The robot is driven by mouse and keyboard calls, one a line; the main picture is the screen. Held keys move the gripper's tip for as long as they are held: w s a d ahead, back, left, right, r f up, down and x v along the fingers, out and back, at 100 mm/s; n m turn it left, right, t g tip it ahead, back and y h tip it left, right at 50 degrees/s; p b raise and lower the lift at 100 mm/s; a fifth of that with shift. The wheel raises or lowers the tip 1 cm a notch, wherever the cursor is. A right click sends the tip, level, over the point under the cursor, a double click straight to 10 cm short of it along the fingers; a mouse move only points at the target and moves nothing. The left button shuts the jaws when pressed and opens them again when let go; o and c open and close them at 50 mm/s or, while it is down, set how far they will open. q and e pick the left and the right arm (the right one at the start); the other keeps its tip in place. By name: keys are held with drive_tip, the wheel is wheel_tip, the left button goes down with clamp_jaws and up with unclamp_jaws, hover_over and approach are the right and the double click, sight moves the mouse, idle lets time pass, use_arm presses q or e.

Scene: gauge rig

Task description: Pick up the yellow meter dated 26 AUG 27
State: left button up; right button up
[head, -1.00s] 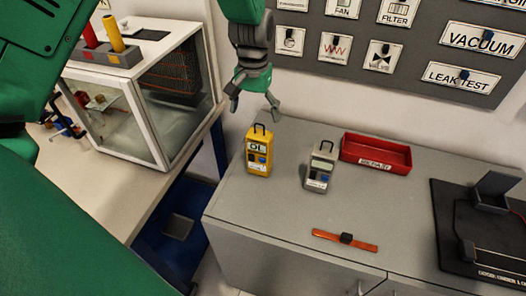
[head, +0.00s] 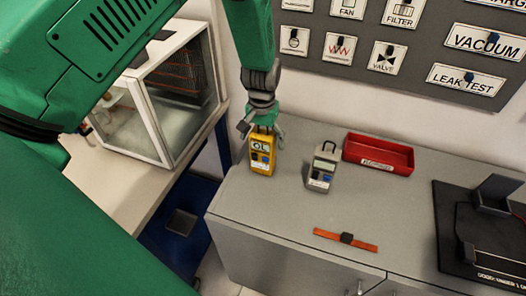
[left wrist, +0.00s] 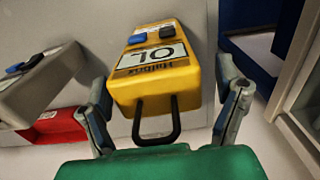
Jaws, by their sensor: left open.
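A yellow meter (head: 262,157) stands upright near the left end of the grey cabinet top (head: 255,205). Its display reads "OL"; no date is legible on it. A black loop handle rises from its top. My left gripper (head: 262,136) is above it, pointing down, with its fingers apart around the handle area. In the left wrist view the yellow meter (left wrist: 155,65) shows between the two open fingers, apart from them. A grey meter (head: 322,168) stands to its right, and also shows at the left of the left wrist view (left wrist: 40,85). My right gripper is not in view.
A red tray (head: 378,155) lies behind and right of the grey meter. A black stand (head: 480,235) is at the right. A labelled board (head: 400,45) hangs behind; a glass-sided box (head: 160,95) stands left.

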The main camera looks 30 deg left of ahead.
use_arm(q)
drive_tip(key=shift+d, duration=0.15)
drive_tip(key=c, duration=1.8)
drive_tip(key=shift+o, duration=0.2)
drive_tip(key=shift+r, duration=0.2)
